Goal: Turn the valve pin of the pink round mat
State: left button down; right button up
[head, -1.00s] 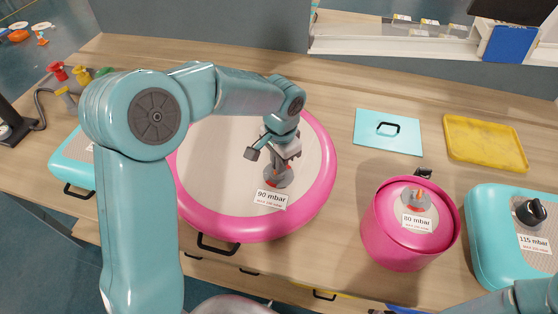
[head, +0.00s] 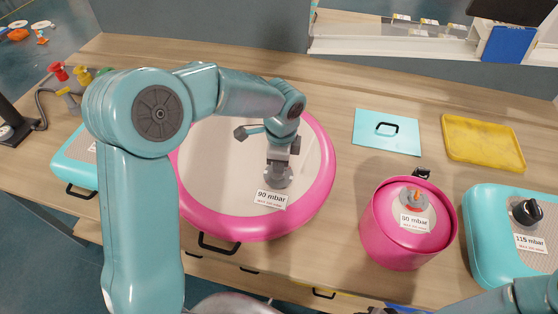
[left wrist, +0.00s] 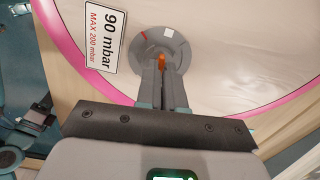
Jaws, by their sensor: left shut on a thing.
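The pink round mat (head: 215,160) lies on the wooden bench, with a pink rim and a pale top. Its grey valve disc (head: 279,180) sits near the front right of the top, beside a 90 mbar label (head: 271,199). My left gripper (head: 279,168) points down at this valve. In the left wrist view, the orange valve pin (left wrist: 161,61) shows between the fingers (left wrist: 162,68), which are shut on it. The pin is hidden by the gripper in the head view. Part of my right arm shows at the lower right; its gripper is not visible.
A pink drum (head: 385,235) with an orange pin (head: 415,199) stands right of the mat. A turquoise cushion (head: 490,220) with a black knob (head: 527,212) is farther right. A turquoise lidded panel (head: 370,135) and yellow tray (head: 480,140) lie behind. Another turquoise cushion (head: 72,160) is left.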

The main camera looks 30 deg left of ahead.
pick_arm(q)
jog(key=shift+m, duration=0.3)
dwell(0.4)
jog(key=c, duration=1.3)
grip_release()
jog(key=shift+o, duration=0.2)
jog(key=shift+r, duration=0.1)
notch_tip(320, 180, up, 16)
jog(key=shift+d, duration=0.4)
jog(key=shift+s, duration=0.2)
